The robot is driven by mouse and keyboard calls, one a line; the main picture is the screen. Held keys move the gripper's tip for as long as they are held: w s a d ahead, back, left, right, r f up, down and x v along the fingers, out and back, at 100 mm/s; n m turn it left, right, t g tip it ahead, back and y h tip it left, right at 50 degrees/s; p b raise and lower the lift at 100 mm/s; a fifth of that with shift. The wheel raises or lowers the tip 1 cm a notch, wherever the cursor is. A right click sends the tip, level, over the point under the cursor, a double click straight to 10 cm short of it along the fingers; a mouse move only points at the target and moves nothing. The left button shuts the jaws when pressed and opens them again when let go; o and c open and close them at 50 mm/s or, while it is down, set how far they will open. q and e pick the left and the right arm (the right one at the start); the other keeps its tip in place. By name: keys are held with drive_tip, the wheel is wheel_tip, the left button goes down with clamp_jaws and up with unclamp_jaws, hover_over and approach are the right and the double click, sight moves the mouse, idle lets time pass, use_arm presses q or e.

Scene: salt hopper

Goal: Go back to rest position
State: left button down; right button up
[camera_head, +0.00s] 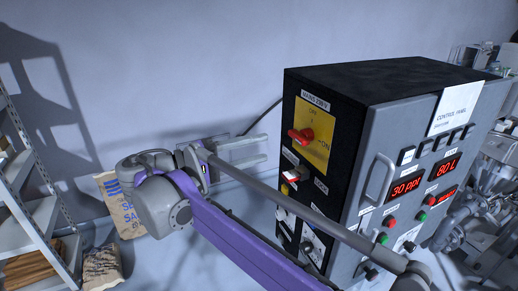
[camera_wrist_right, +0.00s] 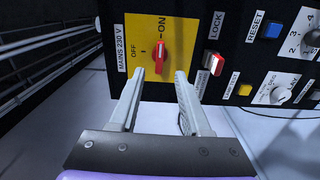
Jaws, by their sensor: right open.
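My right gripper (camera_head: 265,149) is open and empty in the head view, just left of the black side of the control cabinet (camera_head: 350,85). The red mains switch (camera_head: 301,135) sits on a yellow plate there, with its handle sideways, in line with the ON mark. In the right wrist view, the open fingers (camera_wrist_right: 160,73) point at the cabinet, and the red switch (camera_wrist_right: 160,57) shows between and beyond their tips. The fingers look apart from the switch. My purple right forearm crosses the lower middle of the head view. My left gripper is not in view.
The cabinet's grey front has a handle, buttons and red displays (camera_head: 406,187). A lock switch (camera_wrist_right: 213,62) and a blue reset button (camera_wrist_right: 271,30) are beside the mains switch. A metal shelf (camera_head: 40,215) and paper sacks (camera_head: 120,205) stand at left. Machinery (camera_head: 480,215) is at right.

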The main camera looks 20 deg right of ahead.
drive_tip(key=s+d+f+n+y, duration=0.1)
drive_tip(key=s+d+f+y, duration=0.3)
drive_tip(key=f, duration=0.5)
drive_tip(key=s+d+f+n+y, duration=0.1)
drive_tip(key=s+d+f+y, duration=0.25)
drive_tip(key=f, duration=0.55)
drive_tip(key=s+a+f+m+t+y, duration=0.1)
drive_tip(key=s+a+f+t+y, duration=0.1)
drive_tip(key=f, duration=0.7)
drive_tip(key=s+a+f+m+t+y, duration=0.1)
drive_tip(key=s+a+f+t+y, duration=0.1)
drive_tip(key=s+a+f+y, duration=0.3)
wheel_tip(320, 180, down, 4)
drive_tip(key=s+y, duration=0.2)
drive_tip(key=y, duration=0.1)
drive_tip(key=shift+m, duration=0.4)
drive_tip(key=shift+s+y, duration=0.1)
drive_tip(key=shift+y, duration=0.15)
